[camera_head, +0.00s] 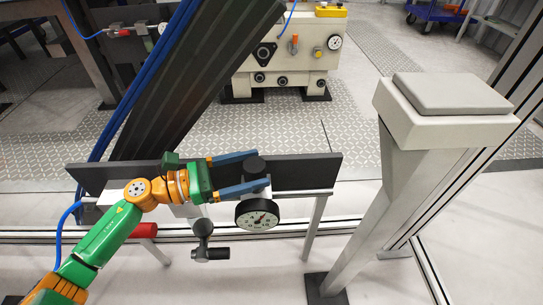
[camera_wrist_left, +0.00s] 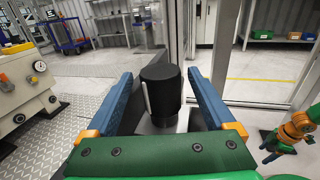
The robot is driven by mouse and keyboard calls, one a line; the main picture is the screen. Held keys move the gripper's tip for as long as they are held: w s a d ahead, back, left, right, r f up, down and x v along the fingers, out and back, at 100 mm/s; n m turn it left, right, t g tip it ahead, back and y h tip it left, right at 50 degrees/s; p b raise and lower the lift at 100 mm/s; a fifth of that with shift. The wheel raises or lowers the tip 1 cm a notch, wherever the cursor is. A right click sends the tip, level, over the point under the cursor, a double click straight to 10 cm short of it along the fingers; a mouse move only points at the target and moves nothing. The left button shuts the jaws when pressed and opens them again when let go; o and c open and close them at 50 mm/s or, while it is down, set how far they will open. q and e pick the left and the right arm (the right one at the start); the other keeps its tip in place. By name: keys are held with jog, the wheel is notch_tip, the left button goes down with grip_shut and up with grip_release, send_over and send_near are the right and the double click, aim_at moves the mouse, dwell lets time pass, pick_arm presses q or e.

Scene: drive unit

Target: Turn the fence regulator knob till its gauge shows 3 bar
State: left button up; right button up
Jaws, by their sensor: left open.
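The black regulator knob (camera_head: 254,167) stands on top of the regulator at the dark rail. The wrist view shows it as an upright black cylinder (camera_wrist_left: 160,90) with a white line on its side. My left gripper (camera_head: 262,170) is open, with one blue finger on each side of the knob. In the left wrist view, the fingers (camera_wrist_left: 158,78) show a gap to the knob, clearer on the right. My right arm's green and orange end (camera_wrist_left: 290,135) is small at the right edge.
A red-handled valve (camera_head: 144,230) and a dark lever fitting (camera_head: 207,252) hang below the rail (camera_head: 310,172). A grey post with a flat top (camera_head: 450,95) stands at right. A pale machine (camera_head: 290,50) stands behind. A dark slanted beam rises behind my left arm.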

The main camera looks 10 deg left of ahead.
pick_arm(q)
jog(key=x, duration=0.4)
jog(key=shift+d, duration=0.1)
pick_arm(e)
jog(key=shift+s+d+r, duration=0.15)
jog(key=shift+s+d, duration=0.1)
jog(key=shift+s, duration=0.1)
pick_arm(q)
jog(key=shift+c, duration=0.2)
